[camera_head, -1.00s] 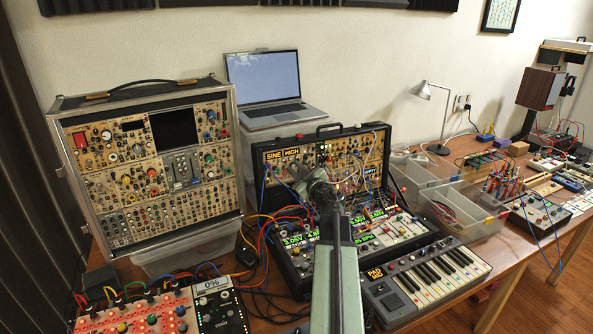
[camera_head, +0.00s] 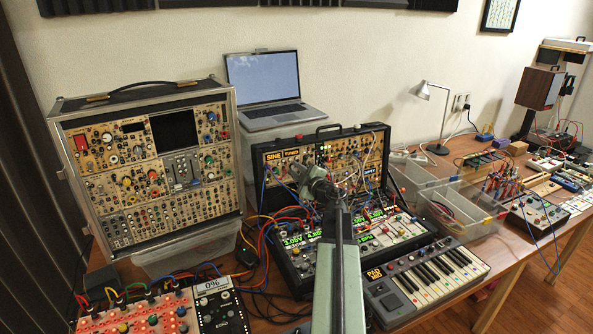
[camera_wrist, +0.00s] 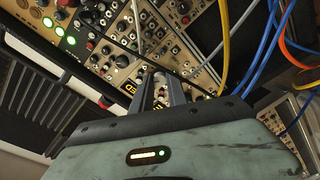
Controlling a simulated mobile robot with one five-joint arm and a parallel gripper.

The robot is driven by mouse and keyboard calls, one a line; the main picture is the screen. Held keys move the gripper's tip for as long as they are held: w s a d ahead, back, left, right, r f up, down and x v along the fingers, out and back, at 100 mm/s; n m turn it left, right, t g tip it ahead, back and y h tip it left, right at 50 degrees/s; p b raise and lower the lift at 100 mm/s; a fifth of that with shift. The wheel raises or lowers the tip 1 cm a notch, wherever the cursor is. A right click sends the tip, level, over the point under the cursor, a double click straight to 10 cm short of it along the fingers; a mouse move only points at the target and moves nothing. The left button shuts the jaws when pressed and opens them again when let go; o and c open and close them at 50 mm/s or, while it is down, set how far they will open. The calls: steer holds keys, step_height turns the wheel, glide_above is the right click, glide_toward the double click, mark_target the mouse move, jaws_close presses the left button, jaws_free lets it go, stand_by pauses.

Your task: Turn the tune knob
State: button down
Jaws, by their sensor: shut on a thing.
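The tune knob is on the front panel of the open black synth case (camera_head: 320,133), and my gripper (camera_head: 297,172) is at this panel, just below a display (camera_head: 281,154) reading "SINE TUNED". In the wrist view my gripper (camera_wrist: 169,82) has its two grey fingers against the panel, close together and shut on the small knob. The knob itself is mostly hidden by the fingertips. The display also shows, upside down and partly covered, beside the fingers in the wrist view (camera_wrist: 128,103).
Patch cables (camera_wrist: 225,45) hang close to the right of my gripper in the wrist view. A lower case with lit readouts (camera_head: 300,240) and a small keyboard (camera_head: 430,280) stand in front. A laptop (camera_head: 270,90) is behind; a tall synth case (camera_head: 150,170) is at left.

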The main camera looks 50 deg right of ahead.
stand_by(0.4)
steer(key=c, duration=1.3)
jaws_free()
steer(key=shift+s, duration=0.1)
steer(key=v, duration=0.7)
steer(key=shift+s, duration=0.35)
steer(key=shift+a, duration=0.1)
